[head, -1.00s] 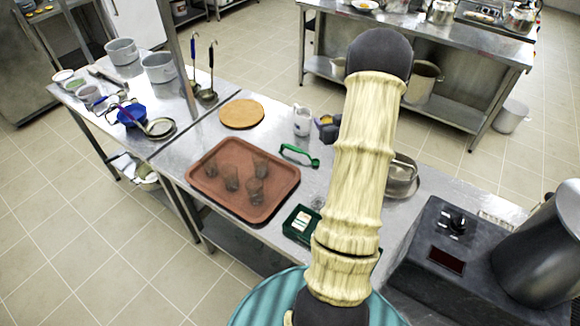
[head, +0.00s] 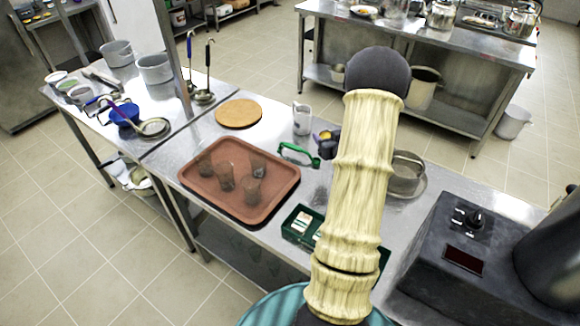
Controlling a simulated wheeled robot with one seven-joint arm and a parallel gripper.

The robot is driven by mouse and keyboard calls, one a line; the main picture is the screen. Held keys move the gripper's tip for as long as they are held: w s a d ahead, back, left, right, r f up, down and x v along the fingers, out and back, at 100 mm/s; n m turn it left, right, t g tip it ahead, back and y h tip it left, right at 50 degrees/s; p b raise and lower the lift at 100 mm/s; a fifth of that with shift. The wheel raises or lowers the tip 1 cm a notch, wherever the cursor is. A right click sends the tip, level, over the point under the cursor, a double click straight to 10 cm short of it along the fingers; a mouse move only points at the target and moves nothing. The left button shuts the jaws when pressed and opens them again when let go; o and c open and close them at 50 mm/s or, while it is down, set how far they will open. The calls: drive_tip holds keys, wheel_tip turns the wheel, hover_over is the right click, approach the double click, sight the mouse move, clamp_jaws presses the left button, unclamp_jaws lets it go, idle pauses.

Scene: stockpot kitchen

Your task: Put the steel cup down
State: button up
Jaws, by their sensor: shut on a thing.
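My gripper (head: 327,145) shows only in part, at the left of my pale arm, above the steel counter (head: 345,190). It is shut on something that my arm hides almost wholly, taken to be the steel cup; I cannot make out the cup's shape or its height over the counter. A small yellow-orange patch shows at the gripper's dark part.
A pale jug (head: 302,119) and a green-handled tool (head: 298,154) are close left of my gripper. A brown tray (head: 205,198) holds several dark tumblers. A round board (head: 238,113) lies behind. A steel pan (head: 407,175) and a green box (head: 300,224) flank my arm.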

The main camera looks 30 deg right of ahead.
drive_tip(key=shift+f+p, duration=0.45)
drive_tip(key=shift+f, duration=2.45)
drive_tip(key=shift+f, duration=0.1)
wheel_tip(320, 180, down, 4)
drive_tip(key=shift+r+p, duration=0.15)
drive_tip(key=shift+p, duration=0.3)
drive_tip(key=shift+f, duration=0.2)
drive_tip(key=shift+f, duration=0.1)
drive_tip(key=o, duration=1.1)
